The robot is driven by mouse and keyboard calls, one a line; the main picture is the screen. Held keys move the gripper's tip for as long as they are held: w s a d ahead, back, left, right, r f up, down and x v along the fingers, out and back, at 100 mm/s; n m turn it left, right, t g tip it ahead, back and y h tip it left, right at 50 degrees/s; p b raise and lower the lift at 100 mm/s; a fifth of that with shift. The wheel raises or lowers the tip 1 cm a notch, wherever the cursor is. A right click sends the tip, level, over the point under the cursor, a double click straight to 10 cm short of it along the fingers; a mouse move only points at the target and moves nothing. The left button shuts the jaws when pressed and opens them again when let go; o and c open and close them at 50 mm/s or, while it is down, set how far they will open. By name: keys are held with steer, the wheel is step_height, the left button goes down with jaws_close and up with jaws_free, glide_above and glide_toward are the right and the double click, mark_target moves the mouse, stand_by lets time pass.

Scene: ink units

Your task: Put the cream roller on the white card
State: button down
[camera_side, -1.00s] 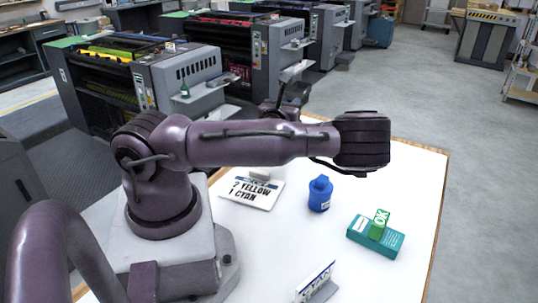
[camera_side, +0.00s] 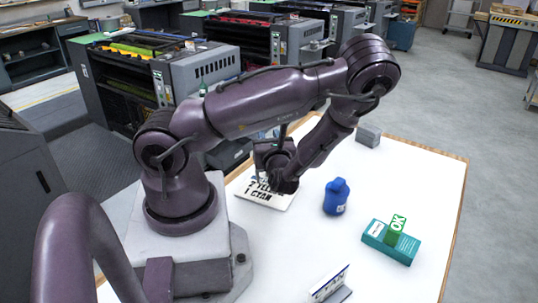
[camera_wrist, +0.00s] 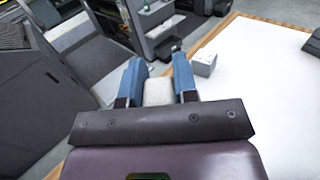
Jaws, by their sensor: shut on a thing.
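The wrist view shows my gripper (camera_wrist: 160,66) with its two blue fingers closed on the sides of a pale cream piece, the cream roller (camera_wrist: 158,93). Only part of the roller shows between them. In the side view my wrist is over or just behind the white card (camera_side: 268,203), and the fingers and roller cannot be made out. The card lies flat on the table, printed "2 YELLOW 1 CYAN". My wrist covers its upper part. I cannot tell how high the roller is above the table.
A blue bottle (camera_side: 336,197) stands right of the card. A teal box (camera_side: 378,236) with a green OK block (camera_side: 396,224) is farther right. A folded sign (camera_side: 329,285) stands at the front. A grey block (camera_side: 368,135) sits near the back edge. Printing machines stand beyond the table.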

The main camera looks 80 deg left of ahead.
steer(key=shift+f, duration=1.8)
steer(key=shift+f, duration=0.15)
steer(key=shift+f, duration=0.3)
steer(key=c, duration=0.9)
jaws_free()
steer(key=shift+r, duration=0.1)
